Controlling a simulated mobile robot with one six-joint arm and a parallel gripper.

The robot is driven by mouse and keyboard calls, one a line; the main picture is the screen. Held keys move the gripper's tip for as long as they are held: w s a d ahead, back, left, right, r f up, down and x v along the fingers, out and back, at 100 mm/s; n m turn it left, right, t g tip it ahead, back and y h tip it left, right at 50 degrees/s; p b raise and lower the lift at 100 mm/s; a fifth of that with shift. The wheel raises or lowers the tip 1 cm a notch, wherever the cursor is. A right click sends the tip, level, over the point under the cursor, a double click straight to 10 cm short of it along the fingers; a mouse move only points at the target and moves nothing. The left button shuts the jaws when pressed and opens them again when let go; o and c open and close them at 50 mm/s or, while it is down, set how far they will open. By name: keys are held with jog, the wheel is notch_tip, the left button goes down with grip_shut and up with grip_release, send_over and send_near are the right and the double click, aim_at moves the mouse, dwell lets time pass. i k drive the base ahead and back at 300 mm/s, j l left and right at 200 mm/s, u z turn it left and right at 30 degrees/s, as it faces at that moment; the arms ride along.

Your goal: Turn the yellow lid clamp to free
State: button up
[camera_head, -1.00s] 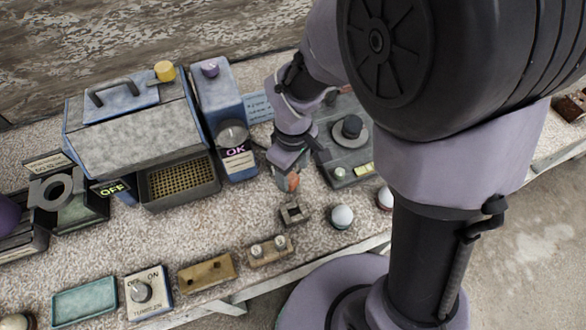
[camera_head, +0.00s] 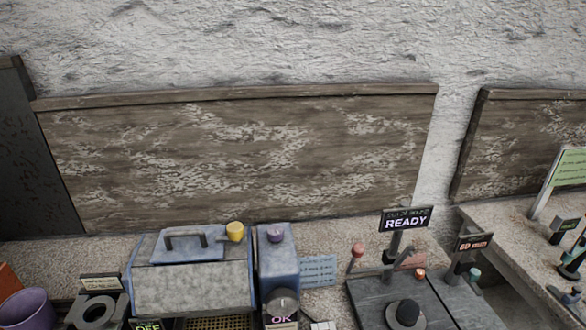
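The yellow lid clamp (camera_head: 235,231) is a short round knob at the right end of the blue lid plate (camera_head: 190,245). The plate has a dark bar handle (camera_head: 186,238) and sits on top of a grey-blue machine (camera_head: 190,287). I cannot tell from the knob's shape which way the clamp is turned. My gripper is not in view.
A blue box with a purple knob (camera_head: 275,233) stands right of the machine, with a dial and a lit OK sign low on it. A dark plate with a black knob (camera_head: 405,313) and a READY sign (camera_head: 406,219) stand farther right. A wooden board (camera_head: 240,150) backs the bench.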

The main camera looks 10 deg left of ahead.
aim_at(236, 231)
jog(key=u, duration=1.4)
